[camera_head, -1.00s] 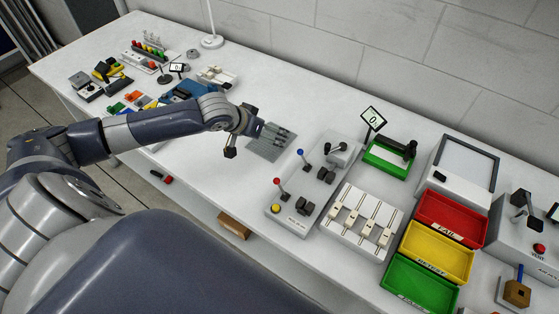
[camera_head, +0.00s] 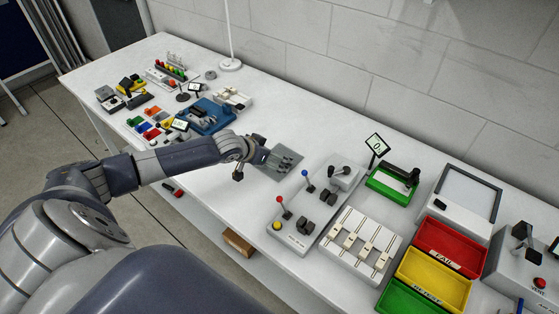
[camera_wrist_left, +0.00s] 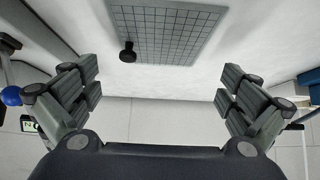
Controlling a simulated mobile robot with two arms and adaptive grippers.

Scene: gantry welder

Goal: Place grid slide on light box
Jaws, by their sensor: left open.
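The grid slide (camera_head: 291,171) is a flat grey plate lying on the white table, partly hidden by my left gripper in the head view. In the left wrist view the grid slide (camera_wrist_left: 175,38) shows dark grid lines and a small black knob near one edge. My left gripper (camera_head: 275,158) is over the slide in the head view. In the wrist view its fingers (camera_wrist_left: 158,88) are spread wide with nothing between them. The light box (camera_head: 468,194), a grey case with a pale panel, stands at the right by the wall. My right gripper is out of view.
Between slide and light box stand a lever panel (camera_head: 300,235), a white slider block (camera_head: 343,258), and a green-framed device (camera_head: 391,186). Red (camera_head: 450,240) and yellow (camera_head: 432,272) trays sit before the light box. Small tools and a blue tray (camera_head: 208,118) lie left.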

